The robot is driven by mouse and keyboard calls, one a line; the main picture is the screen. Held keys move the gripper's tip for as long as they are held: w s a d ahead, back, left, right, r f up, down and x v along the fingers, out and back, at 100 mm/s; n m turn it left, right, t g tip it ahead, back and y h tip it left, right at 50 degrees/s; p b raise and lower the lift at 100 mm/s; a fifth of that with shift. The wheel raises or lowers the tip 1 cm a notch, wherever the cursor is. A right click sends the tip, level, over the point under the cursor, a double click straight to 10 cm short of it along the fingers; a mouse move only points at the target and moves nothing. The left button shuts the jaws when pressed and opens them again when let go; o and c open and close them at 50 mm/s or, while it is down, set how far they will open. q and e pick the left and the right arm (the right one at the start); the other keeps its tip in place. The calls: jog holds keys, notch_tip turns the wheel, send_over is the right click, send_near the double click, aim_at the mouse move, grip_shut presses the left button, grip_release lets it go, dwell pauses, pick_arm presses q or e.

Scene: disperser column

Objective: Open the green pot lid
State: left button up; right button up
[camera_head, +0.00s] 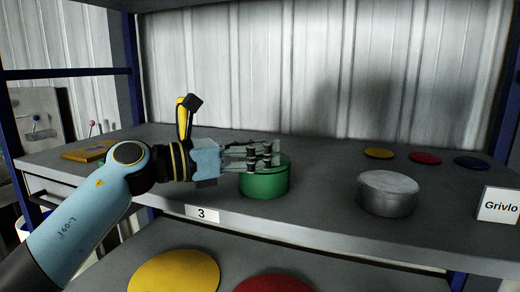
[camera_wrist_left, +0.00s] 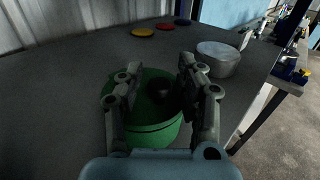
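The green pot (camera_head: 265,183) stands on the upper shelf, near its front edge. My left gripper (camera_head: 272,153) reaches in from the left at the height of the pot's top and covers much of it in the head view. In the left wrist view, the two fingers of my left gripper (camera_wrist_left: 158,78) are spread apart over the green pot (camera_wrist_left: 152,136), with a dark round spot between them on the green top. I cannot tell whether the fingers touch the lid. My right gripper is not in view.
A grey metal pot (camera_head: 388,198) stands to the right, by a "Grivlo" sign (camera_head: 498,205). Yellow (camera_head: 379,153), red (camera_head: 425,158) and blue (camera_head: 471,162) discs lie behind it. A yellow board (camera_head: 88,151) lies at the left. A corrugated wall closes the back.

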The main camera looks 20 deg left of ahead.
pick_arm(q)
grip_shut()
jog(key=shift+d, duration=0.1)
jog(key=shift+w+d+f, duration=0.15)
jog(key=shift+w+d, duration=0.05)
jog(key=shift+w, duration=0.05)
